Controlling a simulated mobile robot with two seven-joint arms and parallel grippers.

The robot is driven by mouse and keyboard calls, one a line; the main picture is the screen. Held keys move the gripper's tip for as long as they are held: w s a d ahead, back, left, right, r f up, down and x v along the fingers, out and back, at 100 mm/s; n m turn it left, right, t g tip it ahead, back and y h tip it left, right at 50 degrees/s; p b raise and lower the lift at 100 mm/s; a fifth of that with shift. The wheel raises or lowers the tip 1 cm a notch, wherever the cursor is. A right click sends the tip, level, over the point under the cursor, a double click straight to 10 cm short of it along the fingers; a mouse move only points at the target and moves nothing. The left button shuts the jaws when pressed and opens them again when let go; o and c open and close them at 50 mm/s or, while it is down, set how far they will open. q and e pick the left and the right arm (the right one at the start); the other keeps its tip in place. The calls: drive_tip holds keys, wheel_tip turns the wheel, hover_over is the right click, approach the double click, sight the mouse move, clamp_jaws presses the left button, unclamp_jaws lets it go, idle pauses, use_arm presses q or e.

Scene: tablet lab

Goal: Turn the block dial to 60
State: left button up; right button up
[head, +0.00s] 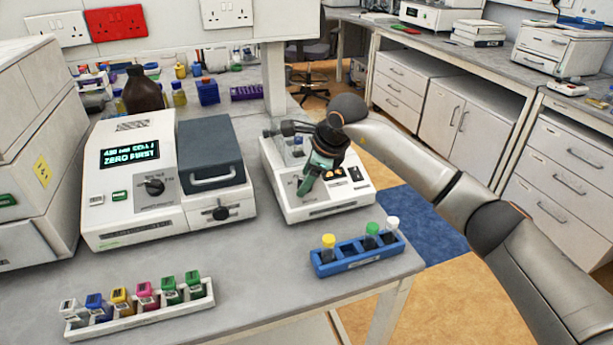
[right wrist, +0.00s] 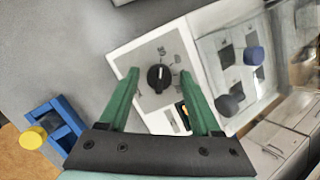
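The heating block (head: 330,210) is a white box right of centre on the bench, with a clear-lidded well at the back. Its black dial (right wrist: 158,78) shows in the right wrist view on a light grey panel with printed marks, which are too small to read. In the head view my gripper hides the dial. My right gripper (head: 304,190) points down over the block's front panel. In the right wrist view its two green fingers (right wrist: 160,74) are apart, with the dial between them in the picture and gaps on both sides. My left gripper is not in view.
A white photometer (head: 130,215) with a lit display and its own knob stands left of the block. A blue rack (head: 345,265) with capped tubes is just in front of the block. A white rack (head: 150,322) of coloured-lid cuvettes lies front left. Bare bench lies between them.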

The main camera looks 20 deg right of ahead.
clamp_jaws()
idle(0.3)
